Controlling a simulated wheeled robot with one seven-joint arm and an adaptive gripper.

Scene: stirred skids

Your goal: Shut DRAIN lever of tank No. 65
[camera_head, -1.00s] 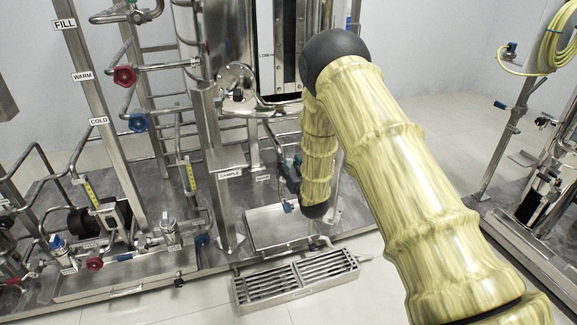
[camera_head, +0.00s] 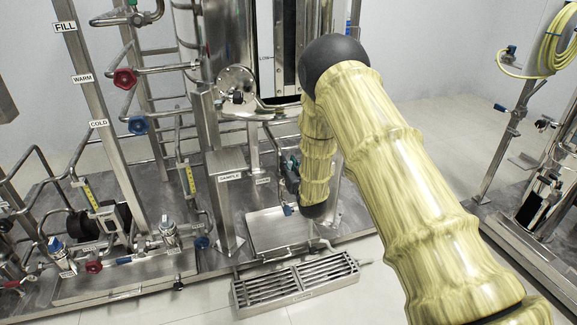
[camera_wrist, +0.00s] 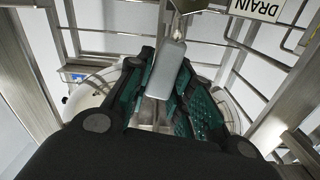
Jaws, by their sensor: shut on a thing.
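In the wrist view a grey flat lever handle (camera_wrist: 166,70) points down between the green-padded fingers of my gripper (camera_wrist: 168,98). My gripper is shut on this lever. The DRAIN label (camera_wrist: 258,8) shows upside down at the upper right, beside the lever. In the head view my gripper (camera_head: 291,172) is mostly hidden behind my arm, low in front of the tank (camera_head: 232,40). A small label (camera_head: 263,181), too small to read surely, stands just left of it. The lever is hidden there, and the tank's number does not show.
A SAMPLE label (camera_head: 230,177) is on a steel post left of my gripper. A steel tray (camera_head: 262,245) and a floor grate (camera_head: 296,283) lie below.

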